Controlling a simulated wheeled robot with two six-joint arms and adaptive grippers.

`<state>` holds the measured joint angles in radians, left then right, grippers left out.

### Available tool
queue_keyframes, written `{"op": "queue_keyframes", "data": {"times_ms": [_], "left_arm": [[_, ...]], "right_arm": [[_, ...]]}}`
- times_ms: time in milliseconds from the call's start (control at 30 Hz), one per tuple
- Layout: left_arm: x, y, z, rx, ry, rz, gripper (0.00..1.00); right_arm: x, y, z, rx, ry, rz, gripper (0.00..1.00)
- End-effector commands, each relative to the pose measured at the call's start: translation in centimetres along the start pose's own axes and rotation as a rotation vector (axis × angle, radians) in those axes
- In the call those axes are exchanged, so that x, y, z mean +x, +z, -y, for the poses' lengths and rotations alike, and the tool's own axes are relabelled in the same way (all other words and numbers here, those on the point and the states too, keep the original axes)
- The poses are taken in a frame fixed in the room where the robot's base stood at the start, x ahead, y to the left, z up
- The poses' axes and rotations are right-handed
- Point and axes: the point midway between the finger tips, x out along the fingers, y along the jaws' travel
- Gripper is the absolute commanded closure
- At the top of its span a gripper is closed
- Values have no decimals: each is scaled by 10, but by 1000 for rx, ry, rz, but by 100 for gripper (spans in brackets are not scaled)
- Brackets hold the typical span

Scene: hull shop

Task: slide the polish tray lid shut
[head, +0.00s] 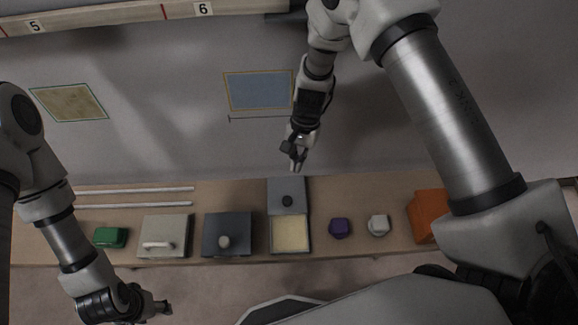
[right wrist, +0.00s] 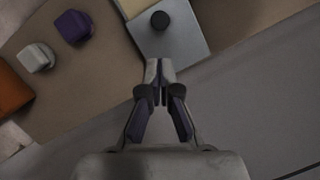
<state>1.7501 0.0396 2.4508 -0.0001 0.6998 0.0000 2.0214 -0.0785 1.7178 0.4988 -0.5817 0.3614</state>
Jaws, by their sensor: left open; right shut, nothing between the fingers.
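The polish tray (head: 290,235) stands on the bench with its pale yellow inside showing at the near part. Its grey lid (head: 275,187) is slid back toward the wall, with a dark round knob (head: 287,200) on it. In the right wrist view the lid (right wrist: 187,33) and knob (right wrist: 160,20) show at the top. My right gripper (head: 296,168) is shut and empty, just beyond the lid's far edge; it also shows in the right wrist view (right wrist: 159,68). I cannot tell whether it touches the lid. My left gripper (head: 164,306) is open and empty, in front of the bench at lower left.
On the bench left of the tray are a dark box with a knob (head: 223,238), a grey box with a handle (head: 165,238), a green block (head: 110,237) and two white rods (head: 135,190). To its right are a purple object (head: 339,228), a white one (head: 378,225) and an orange box (head: 425,215).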

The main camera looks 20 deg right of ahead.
Motion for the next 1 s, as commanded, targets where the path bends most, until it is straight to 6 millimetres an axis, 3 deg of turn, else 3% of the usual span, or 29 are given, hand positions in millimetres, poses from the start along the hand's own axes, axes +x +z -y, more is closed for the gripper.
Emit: {"op": "queue_keyframes", "data": {"times_ms": [400, 567, 1000], "left_arm": [[-9, 0, 0, 0, 0, -1, 46], [-10, 0, 0, 0, 0, -1, 46], [-9, 0, 0, 0, 0, -1, 46]], "right_arm": [[77, 1, -1, 0, 3, 2, 100], [88, 0, -1, 0, 1, 0, 100], [88, 0, -1, -1, 2, 1, 100]]}}
